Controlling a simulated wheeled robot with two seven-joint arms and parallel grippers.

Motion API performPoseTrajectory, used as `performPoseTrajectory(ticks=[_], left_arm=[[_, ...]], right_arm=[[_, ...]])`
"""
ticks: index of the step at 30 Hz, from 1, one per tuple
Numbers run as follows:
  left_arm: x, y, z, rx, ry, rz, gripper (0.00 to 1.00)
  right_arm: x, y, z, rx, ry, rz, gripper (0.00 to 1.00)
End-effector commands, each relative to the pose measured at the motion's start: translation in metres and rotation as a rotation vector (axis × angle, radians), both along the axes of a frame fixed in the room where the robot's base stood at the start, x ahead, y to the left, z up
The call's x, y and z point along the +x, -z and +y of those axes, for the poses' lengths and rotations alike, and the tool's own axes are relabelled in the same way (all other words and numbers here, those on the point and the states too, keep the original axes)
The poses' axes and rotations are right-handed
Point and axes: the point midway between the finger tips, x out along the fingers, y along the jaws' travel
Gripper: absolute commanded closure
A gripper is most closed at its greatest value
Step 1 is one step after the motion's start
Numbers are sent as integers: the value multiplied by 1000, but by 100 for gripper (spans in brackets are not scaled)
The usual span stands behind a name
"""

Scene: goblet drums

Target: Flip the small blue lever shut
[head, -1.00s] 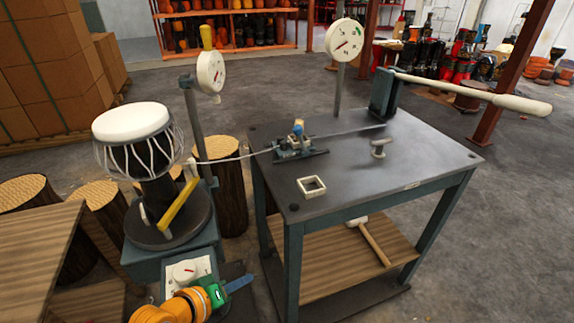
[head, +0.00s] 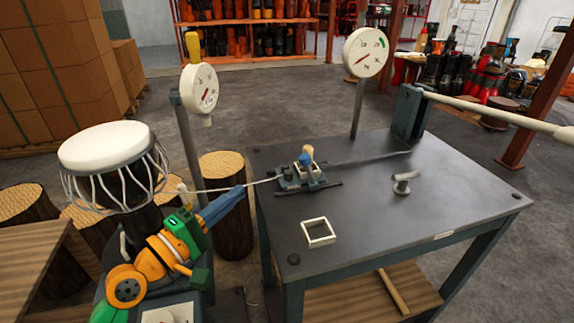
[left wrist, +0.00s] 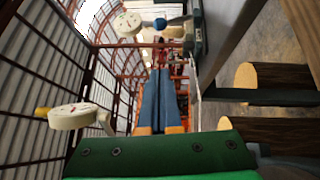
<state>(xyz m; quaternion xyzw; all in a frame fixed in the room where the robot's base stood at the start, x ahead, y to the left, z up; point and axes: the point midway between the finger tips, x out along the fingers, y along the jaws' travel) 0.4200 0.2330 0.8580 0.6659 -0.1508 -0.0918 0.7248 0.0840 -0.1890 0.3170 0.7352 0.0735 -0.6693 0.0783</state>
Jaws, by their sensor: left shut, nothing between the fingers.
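The small blue lever (head: 306,159) stands up, with a cream knob beside it, on the clamp (head: 300,178) at the table's left edge. It also shows as a blue tip (left wrist: 160,23) near the top of the left wrist view. A cord runs from the drum side to this clamp. My left gripper (head: 240,192) has its long blue fingers shut and empty. Its tips are left of the clamp and apart from the lever, close to the cord. The fingers (left wrist: 158,75) lie side by side in the left wrist view. My right gripper is not in view.
The dark table (head: 400,225) carries a square cream frame (head: 318,232), a small grey cleat (head: 402,183) and a long-handled lever (head: 495,112). Two dial gauges (head: 199,88) (head: 365,52) stand on posts. A white-topped drum (head: 105,147) is at left, behind my arm.

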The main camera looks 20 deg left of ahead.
Motion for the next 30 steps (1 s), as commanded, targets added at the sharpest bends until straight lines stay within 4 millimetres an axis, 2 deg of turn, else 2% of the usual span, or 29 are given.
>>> performPoseTrajectory(ticks=[5, 10, 17, 22, 30], left_arm=[[16, -5, -5, -3, 0, -1, 100], [51, -9, -18, -1, 1, -3, 100], [97, -11, -35, 1, 1, -1, 100], [106, -14, -60, 0, 1, 2, 100], [111, -13, -70, 3, 0, 2, 100]], right_arm=[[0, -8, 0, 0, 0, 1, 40], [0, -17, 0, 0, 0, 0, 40], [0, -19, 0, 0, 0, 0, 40], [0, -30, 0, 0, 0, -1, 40], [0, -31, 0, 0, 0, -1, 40]])
